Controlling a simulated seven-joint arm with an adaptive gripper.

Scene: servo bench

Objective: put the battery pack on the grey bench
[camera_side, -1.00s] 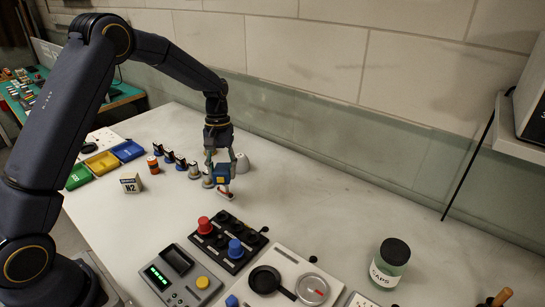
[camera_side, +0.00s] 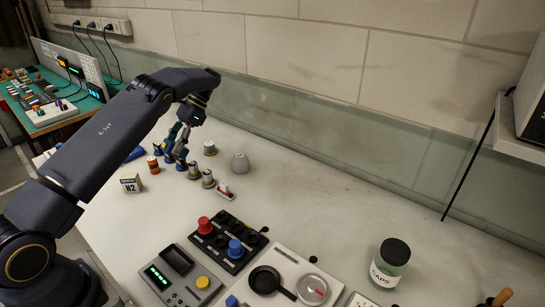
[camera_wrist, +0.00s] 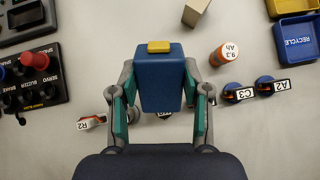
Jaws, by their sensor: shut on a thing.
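My gripper (camera_wrist: 160,112) is shut on a blue block with a yellow tab, which I take to be the battery pack (camera_wrist: 162,82). In the wrist view the pack sits between the two fingers. In the side view my gripper (camera_side: 177,136) is at the left part of the pale grey bench (camera_side: 330,215), above the row of small parts. The pack is small there and hard to tell from the blue parts near it. I cannot tell how high it is above the bench.
Labelled servo parts (camera_wrist: 238,92), an orange cylinder (camera_wrist: 225,54) and a card box (camera_side: 131,182) stand nearby. A blue recycle bin (camera_wrist: 299,40) is at the wrist view's upper right. A switch panel (camera_side: 228,240) stands in front. The bench's right middle is clear.

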